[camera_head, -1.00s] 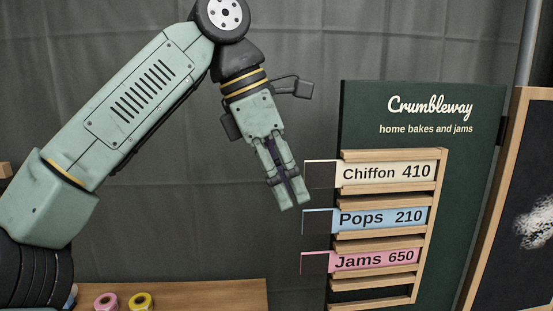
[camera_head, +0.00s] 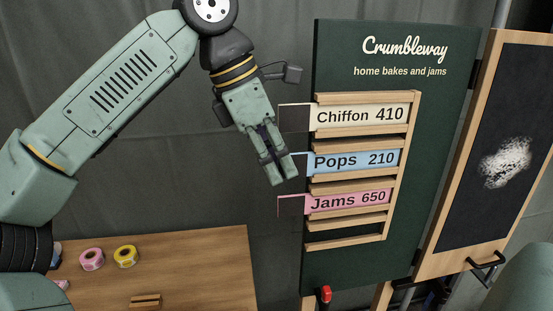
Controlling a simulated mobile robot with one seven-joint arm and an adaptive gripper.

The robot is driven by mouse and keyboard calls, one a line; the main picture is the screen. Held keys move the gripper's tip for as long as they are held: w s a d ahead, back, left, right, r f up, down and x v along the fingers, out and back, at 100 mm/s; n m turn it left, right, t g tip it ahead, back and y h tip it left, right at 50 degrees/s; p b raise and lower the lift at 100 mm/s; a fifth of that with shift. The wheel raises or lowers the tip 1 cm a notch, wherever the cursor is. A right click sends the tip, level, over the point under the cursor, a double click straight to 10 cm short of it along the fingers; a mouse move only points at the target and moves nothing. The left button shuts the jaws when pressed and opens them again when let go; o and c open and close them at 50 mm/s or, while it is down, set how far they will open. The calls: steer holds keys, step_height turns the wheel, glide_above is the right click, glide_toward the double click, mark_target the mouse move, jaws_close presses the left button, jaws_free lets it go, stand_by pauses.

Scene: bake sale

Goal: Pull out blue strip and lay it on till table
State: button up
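The blue strip (camera_head: 355,160), lettered "Pops 210", sits in the middle slot of the wooden rack on the dark green Crumbleway board.
The cream "Chiffon 410" strip (camera_head: 360,115) is above and the pink "Jams 650" strip (camera_head: 348,200) below, both with ends sticking out left. Pink (camera_head: 91,260) and yellow (camera_head: 126,256) rolls and a small wooden block (camera_head: 145,301) are on the table. A chalkboard (camera_head: 490,150) stands right.

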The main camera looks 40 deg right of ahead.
jaws_close()
steer(key=shift+a, duration=0.1)
steer(key=w+a, duration=0.9)
steer(key=a, duration=0.5)
steer(key=shift+a, duration=0.35)
stand_by(1.4)
stand_by(0.6)
